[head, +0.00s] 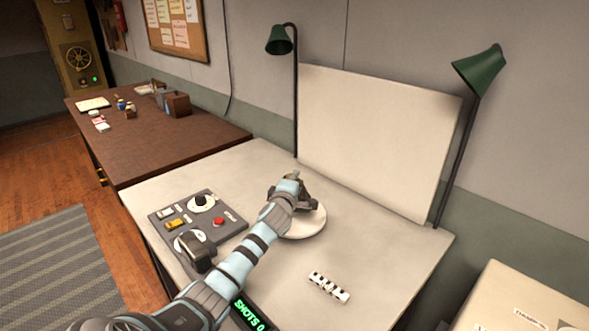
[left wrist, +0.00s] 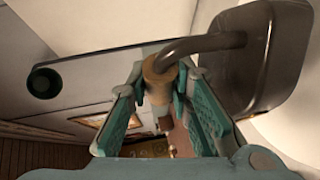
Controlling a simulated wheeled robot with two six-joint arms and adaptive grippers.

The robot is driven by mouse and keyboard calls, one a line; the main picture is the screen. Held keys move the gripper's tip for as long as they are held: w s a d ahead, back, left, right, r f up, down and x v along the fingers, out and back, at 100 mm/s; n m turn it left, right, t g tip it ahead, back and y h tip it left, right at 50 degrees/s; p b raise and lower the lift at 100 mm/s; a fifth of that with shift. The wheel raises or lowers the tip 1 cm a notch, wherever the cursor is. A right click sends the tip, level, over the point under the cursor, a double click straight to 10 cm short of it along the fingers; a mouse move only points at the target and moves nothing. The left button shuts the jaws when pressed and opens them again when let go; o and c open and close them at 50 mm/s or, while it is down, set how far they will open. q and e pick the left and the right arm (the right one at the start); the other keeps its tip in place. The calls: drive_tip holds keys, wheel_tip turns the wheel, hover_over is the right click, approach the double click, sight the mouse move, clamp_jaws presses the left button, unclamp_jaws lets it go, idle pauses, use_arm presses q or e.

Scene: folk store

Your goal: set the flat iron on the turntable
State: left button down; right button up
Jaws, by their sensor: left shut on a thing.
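The flat iron (left wrist: 275,55) has a dark grey metal body, a bent metal rod and a tan handle. My left gripper (head: 291,186) is shut on its handle; in the left wrist view the handle sits between the teal fingers (left wrist: 160,95). In the head view the dark iron (head: 308,198) is partly hidden by the gripper, over the white round turntable (head: 305,226). I cannot tell whether the iron touches the turntable. The turntable stands on the pale table, its left part covered by my arm. My right gripper is not in view.
A grey control panel (head: 232,226) with dials and a red button lies left of the turntable. A black-and-white bar (head: 328,287) lies in front. Green lamps (head: 279,40) (head: 479,70) flank a white backboard (head: 375,130). The table's right front is clear.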

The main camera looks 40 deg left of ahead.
use_arm(q)
wheel_tip(320, 180, down, 4)
drive_tip(key=shift+r+b, duration=0.1)
drive_tip(key=shift+b, duration=0.5)
drive_tip(key=c, duration=1.5)
unclamp_jaws()
drive_tip(key=shift+s, duration=0.15)
drive_tip(key=shift+o, duration=0.2)
drive_tip(key=shift+d, duration=0.15)
drive_tip(key=p+v, duration=0.1)
drive_tip(key=v, duration=1.1)
